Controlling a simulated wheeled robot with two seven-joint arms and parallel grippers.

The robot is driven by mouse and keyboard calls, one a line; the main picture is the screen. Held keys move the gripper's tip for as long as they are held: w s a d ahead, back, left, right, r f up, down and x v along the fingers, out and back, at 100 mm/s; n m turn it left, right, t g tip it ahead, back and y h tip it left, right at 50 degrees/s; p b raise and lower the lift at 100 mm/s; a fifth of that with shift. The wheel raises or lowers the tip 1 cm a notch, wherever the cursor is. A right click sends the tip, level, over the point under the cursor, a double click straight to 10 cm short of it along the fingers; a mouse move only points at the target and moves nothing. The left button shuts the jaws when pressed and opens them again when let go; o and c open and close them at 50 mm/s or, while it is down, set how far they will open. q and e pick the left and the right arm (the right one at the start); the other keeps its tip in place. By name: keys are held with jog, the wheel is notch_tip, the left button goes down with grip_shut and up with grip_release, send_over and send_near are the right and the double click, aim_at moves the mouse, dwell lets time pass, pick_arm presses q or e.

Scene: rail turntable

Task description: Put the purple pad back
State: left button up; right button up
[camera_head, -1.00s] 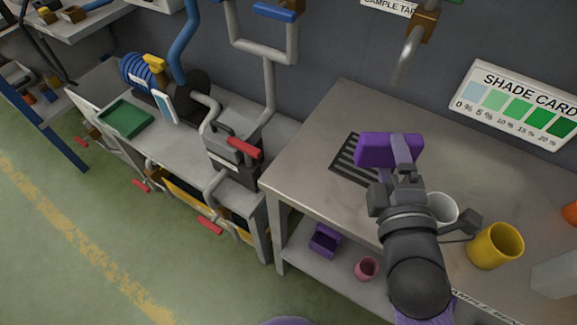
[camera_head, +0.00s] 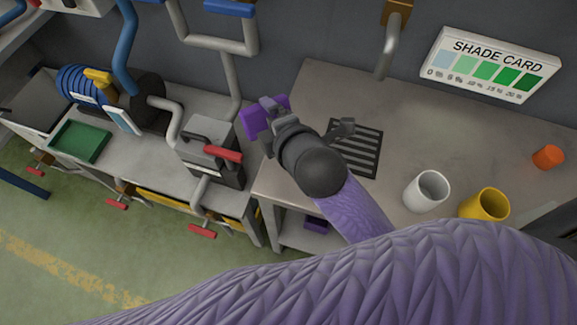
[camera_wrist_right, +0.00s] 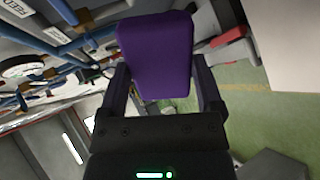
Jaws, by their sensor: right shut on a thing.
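The purple pad (camera_head: 256,121) is a small block at the left end of the sample bench, near the gap to the lower bench. My right gripper (camera_head: 272,113) is shut on it and holds it up. In the right wrist view the pad (camera_wrist_right: 157,55) sits between the two fingers (camera_wrist_right: 163,85). Part of the pad is hidden behind the gripper in the head view. My left gripper is not in view.
The sample bench (camera_head: 300,85) has a slotted black grate (camera_head: 362,150), a white cup (camera_head: 427,190), a yellow cup (camera_head: 484,203) and an orange object (camera_head: 547,157). A purple box (camera_head: 315,224) sits on the shelf below. Left are a red-handled valve unit (camera_head: 213,160) and a green tray (camera_head: 80,141).

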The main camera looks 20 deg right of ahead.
jog(key=a+g+p, duration=0.1)
jog(key=a+n+g+p, duration=0.1)
jog(key=g, duration=0.1)
jog(key=shift+f+g, duration=0.3)
jog(key=shift+f, duration=0.05)
jog(key=s+d+n+g+h+p, duration=0.2)
jog(key=s+d+n+g+p, duration=0.15)
jog(key=g+p, duration=0.4)
jog(key=shift+g, duration=0.65)
jog(key=f+b, duration=0.1)
jog(key=f, duration=0.2)
jog(key=f+b, duration=0.2)
jog(key=f, duration=0.1)
jog(key=s+f+b, duration=0.1)
jog(key=f+b, duration=0.1)
jog(key=f, duration=0.2)
jog(key=shift+d, duration=0.3)
jog(key=shift+w+f+b, duration=0.1)
jog(key=shift+f+b, duration=0.2)
jog(key=shift+f, duration=0.05)
jog(key=shift+c, duration=0.5)
jog(key=o, duration=1)
jog(key=shift+c, duration=0.2)
jog(key=shift+r, duration=0.2)
notch_tip(320, 180, up, 12)
jog(key=p, duration=0.4)
jog(key=shift+f, duration=0.1)
